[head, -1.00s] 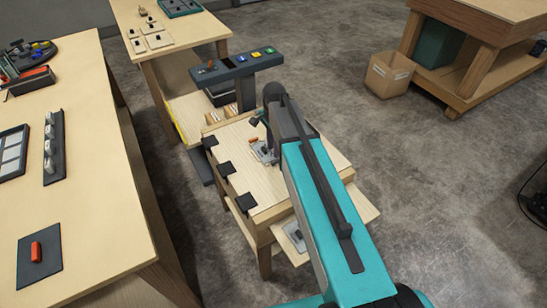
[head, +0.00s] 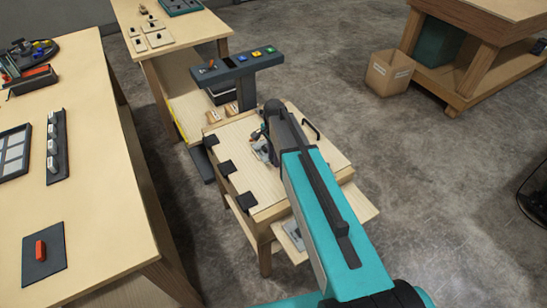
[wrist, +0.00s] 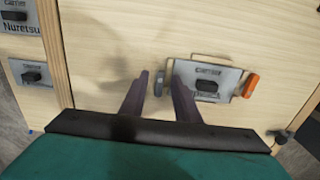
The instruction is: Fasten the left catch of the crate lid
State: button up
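The wooden crate lid (head: 258,187) is a pale flat board in the head view, with black fittings (head: 222,167) along its left edge. In the wrist view, a grey metal plate (wrist: 225,73) with a black knob (wrist: 206,86) lies on pale wood. I cannot tell which catch this is. My gripper (wrist: 160,76) is open and empty, with its dark fingers just left of the plate, apart from the knob. In the head view my arm hides part of the lid.
A black handle (head: 311,129) stands on the lid's far right. A dark console (head: 238,66) with coloured buttons is behind the crate. A workbench (head: 105,215) stands at left, and a cardboard box (head: 388,73) is on the floor at right. The concrete floor between is clear.

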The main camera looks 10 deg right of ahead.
jog(key=shift+c, duration=0.2)
grip_shut()
jog(key=shift+a, duration=0.15)
